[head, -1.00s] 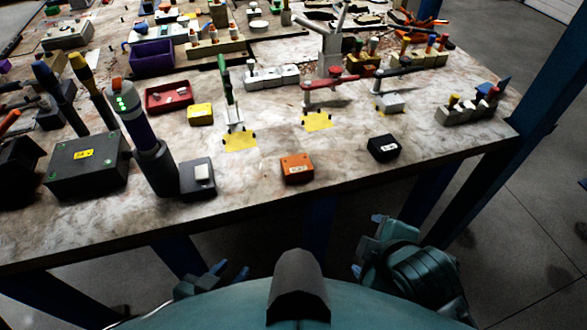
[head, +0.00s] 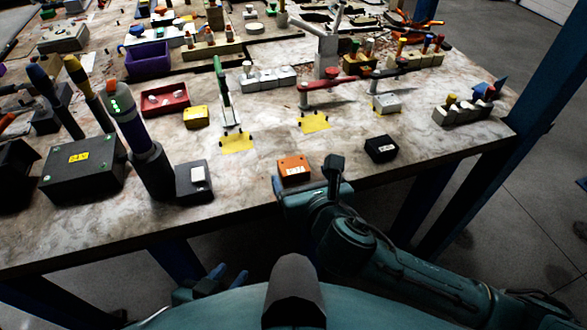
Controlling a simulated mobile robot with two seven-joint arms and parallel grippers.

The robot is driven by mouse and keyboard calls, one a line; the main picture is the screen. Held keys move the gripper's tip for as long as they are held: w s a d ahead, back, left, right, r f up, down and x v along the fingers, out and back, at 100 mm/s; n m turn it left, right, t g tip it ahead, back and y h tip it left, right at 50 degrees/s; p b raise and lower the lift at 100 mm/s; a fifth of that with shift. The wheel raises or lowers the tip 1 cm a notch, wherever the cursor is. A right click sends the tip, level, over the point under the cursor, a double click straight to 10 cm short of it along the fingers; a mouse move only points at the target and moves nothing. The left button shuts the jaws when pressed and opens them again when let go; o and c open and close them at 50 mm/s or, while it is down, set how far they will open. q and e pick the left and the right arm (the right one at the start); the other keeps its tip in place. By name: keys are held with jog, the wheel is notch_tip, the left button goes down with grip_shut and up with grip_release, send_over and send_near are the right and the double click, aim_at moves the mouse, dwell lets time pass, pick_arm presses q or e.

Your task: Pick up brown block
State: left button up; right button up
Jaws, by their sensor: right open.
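The brown block (head: 294,167), orange-brown with a pale label on its front, lies near the front edge of the table. My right gripper (head: 308,180) is open at the table's front edge, with one finger near the block's lower left and the other to its right. The block's lower right is close to the gripper; I cannot tell whether they touch. My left gripper (head: 228,275) is low in front of the table, empty, with its fingertips apart.
A black block (head: 381,149) lies to the right of the brown block, and a dark box with a white top (head: 194,182) to the left. A dark cylinder (head: 150,170) stands farther left. Yellow patches (head: 237,143) lie behind. The table edge (head: 230,215) is close.

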aim_at(292, 160)
jog(key=x, duration=0.7)
jog(key=shift+w+a+f+b, duration=0.1)
jog(key=shift+w+a+b, duration=0.05)
jog(key=shift+w+b, duration=0.15)
jog(key=c, duration=1.6)
jog(key=shift+r, duration=0.25)
jog(key=shift+c, duration=0.2)
